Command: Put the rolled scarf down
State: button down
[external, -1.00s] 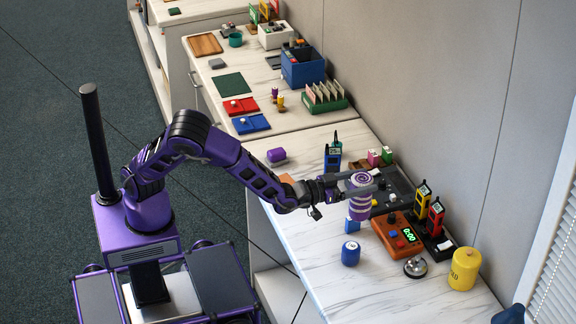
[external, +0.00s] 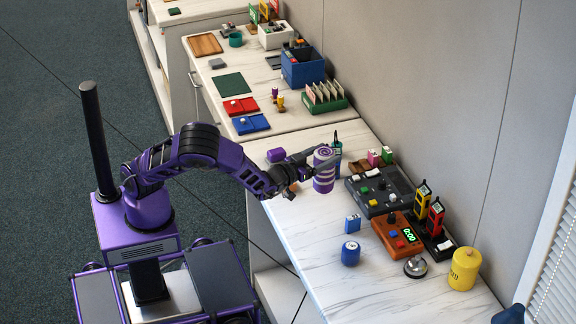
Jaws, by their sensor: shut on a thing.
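The rolled scarf (external: 324,172), an upright purple and white striped cylinder with a spiral on its top, is in my gripper (external: 318,158). The gripper is shut on it, with the fingers around its upper part. The scarf is over the back part of the near white marble counter (external: 306,232). I cannot tell whether its bottom touches the counter or is slightly above it.
A purple roll (external: 276,156) lies to the left. A dark button panel (external: 379,190) and an orange timer box (external: 397,234) are to the right. The counter's front middle is clear.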

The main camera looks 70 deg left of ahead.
aim_at(323, 182)
notch_tip(323, 182, down, 10)
jog(key=shift+f+b, duration=0.2)
jog(key=shift+b, duration=1)
jog(key=shift+f, duration=0.2)
grip_release()
jog(key=shift+r, duration=0.1)
jog(key=shift+r, duration=0.2)
jog(key=v, duration=1.2)
